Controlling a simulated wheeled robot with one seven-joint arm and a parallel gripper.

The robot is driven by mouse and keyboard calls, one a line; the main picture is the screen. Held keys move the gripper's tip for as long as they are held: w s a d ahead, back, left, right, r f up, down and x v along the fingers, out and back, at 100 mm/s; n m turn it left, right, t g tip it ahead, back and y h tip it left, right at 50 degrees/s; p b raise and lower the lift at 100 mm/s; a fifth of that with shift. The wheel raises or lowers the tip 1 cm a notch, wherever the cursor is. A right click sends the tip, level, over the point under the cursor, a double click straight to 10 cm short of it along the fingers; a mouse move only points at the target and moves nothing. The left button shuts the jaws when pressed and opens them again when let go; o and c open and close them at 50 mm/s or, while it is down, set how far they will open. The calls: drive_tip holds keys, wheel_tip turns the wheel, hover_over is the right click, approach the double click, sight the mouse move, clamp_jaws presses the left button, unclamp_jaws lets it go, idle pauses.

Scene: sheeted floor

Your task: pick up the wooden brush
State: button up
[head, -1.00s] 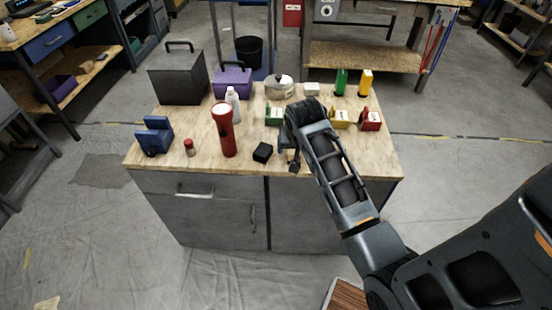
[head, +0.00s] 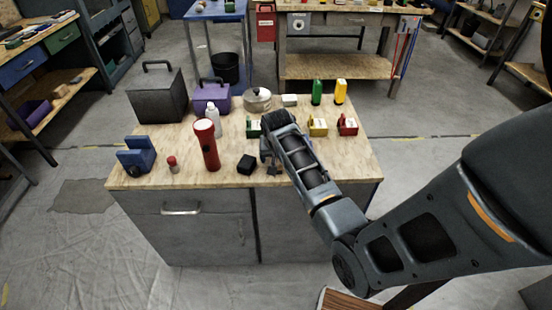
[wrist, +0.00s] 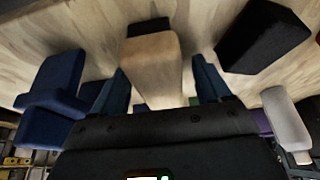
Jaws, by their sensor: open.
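The wooden brush (wrist: 152,68) appears in the wrist view as a pale wooden block with a dark strip at its far end. It lies between the two blue fingers of my open gripper (wrist: 160,78); I cannot tell whether either finger touches it. In the head view my gripper (head: 272,167) is low at the table's front edge, just right of a black block (head: 247,164). I cannot make out the brush in the head view; my arm may hide it.
The wooden tabletop (head: 225,176) also holds a red flashlight (head: 207,146), white bottle (head: 213,119), blue clamp-like object (head: 137,156), red-capped item (head: 172,164), pot (head: 257,99) and small coloured boxes. In the wrist view, the black block (wrist: 262,37) is right of the brush and a blue object (wrist: 50,85) left.

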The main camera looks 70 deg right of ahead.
drive_tip(key=shift+f, duration=0.2)
idle(0.4)
drive_tip(key=shift+c, duration=0.4)
drive_tip(key=c, duration=1)
wheel_tip(320, 180, up, 10)
drive_tip(key=shift+r, duration=0.15)
